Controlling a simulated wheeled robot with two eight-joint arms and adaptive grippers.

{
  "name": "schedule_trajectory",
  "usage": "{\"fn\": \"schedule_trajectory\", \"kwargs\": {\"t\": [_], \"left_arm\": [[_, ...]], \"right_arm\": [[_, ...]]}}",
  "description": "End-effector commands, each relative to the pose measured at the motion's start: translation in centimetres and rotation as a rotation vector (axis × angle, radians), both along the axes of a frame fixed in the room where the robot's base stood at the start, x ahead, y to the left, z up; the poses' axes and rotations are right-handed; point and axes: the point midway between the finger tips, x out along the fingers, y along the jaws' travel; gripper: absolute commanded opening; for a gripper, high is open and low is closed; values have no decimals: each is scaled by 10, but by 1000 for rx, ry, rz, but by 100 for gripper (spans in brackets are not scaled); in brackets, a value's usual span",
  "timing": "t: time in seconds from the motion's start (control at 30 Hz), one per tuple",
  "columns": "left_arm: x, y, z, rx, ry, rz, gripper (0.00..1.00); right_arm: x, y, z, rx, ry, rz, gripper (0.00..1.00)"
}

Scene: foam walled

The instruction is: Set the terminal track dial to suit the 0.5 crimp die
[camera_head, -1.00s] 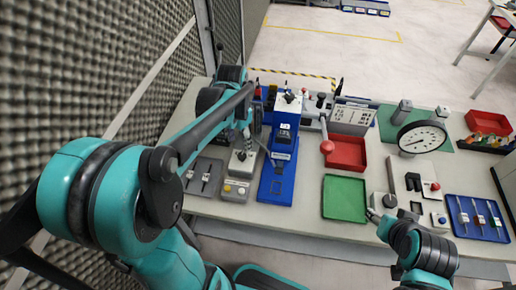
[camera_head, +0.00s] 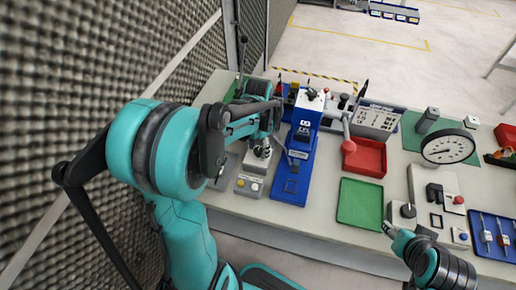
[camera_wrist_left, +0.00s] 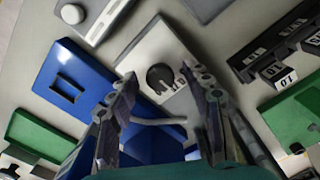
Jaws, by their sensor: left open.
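A black dial knob (camera_wrist_left: 160,77) sits on a pale box (camera_wrist_left: 148,52) with dark marks too small to read. In the head view this box (camera_head: 256,162) stands left of the blue crimp press (camera_head: 299,150), partly hidden by my left gripper. My left gripper (camera_wrist_left: 165,105) is open, its fingers on either side of the knob in the wrist view; contact cannot be told. In the head view it (camera_head: 264,143) hangs over the box. The press carries a dark die block with a small, unclear label. My right gripper (camera_head: 388,229) is near the table's front edge, its fingers too small to judge.
A button box (camera_head: 249,186) stands in front of the dial box. Right of the press are a green tray (camera_head: 360,203), a red tray (camera_head: 366,157) and a round gauge (camera_head: 447,146). Dark blocks with numbers (camera_wrist_left: 275,72) show at the wrist view's right. A foam wall rises at left.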

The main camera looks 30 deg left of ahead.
Motion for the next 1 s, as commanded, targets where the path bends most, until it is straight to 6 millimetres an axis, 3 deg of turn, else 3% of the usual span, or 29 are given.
{"fn": "schedule_trajectory", "kwargs": {"t": [0.03,0.2,0.63,1.0], "left_arm": [[0,0,0,0,0,0,44],[0,0,0,0,0,0,0],[0,0,0,0,0,62,0],[0,-1,0,0,0,336,0]], "right_arm": [[0,0,0,0,0,0,49],[0,0,0,0,0,0,49],[0,0,1,0,0,0,49],[0,0,5,0,0,0,49]]}}
